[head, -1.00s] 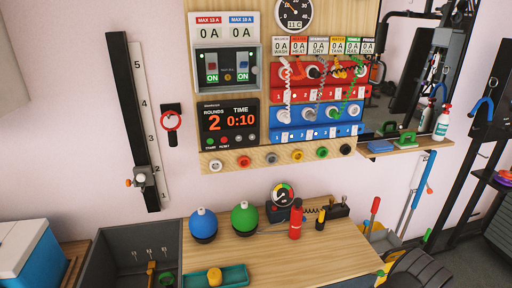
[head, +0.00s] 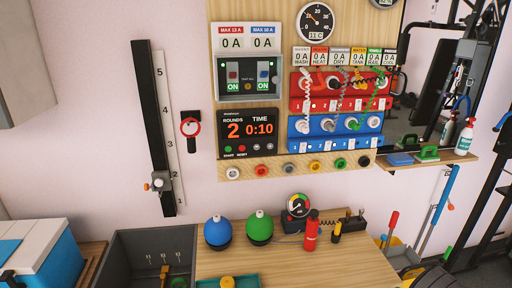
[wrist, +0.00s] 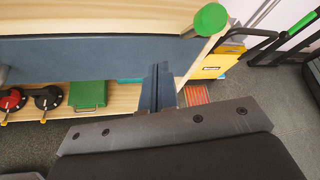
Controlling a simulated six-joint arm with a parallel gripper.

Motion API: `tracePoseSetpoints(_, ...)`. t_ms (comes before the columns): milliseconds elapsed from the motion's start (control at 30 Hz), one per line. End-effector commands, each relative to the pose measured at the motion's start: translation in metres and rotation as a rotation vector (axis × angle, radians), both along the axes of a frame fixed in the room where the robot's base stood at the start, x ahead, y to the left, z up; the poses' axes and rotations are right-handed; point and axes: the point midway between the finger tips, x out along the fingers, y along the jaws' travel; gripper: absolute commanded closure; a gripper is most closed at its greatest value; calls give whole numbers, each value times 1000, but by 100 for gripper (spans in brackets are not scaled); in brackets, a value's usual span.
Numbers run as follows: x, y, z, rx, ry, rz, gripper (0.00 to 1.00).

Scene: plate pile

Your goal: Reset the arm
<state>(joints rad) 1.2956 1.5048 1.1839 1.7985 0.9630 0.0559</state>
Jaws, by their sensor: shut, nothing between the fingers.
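My gripper (wrist: 158,88) shows in the wrist view as two dark blue-grey fingers pressed together, with nothing between them. The fingers lie across the edge of a wooden bench (wrist: 120,18) with a dark blue-grey front. I cannot tell whether they touch it. My arm and gripper do not show clearly in the head view, where the same kind of wooden bench top (head: 345,270) appears at the bottom.
A green round knob (wrist: 210,19) sits at the bench corner near the fingers. A yellow box (wrist: 214,64) stands beyond it, and a green box (wrist: 88,93) lies on a lower shelf.

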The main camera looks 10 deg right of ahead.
Motion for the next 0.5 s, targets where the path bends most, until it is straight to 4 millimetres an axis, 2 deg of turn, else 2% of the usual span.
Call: tracePoseSetpoints(500, 0, -7, 16, 293, -86, 16, 100)
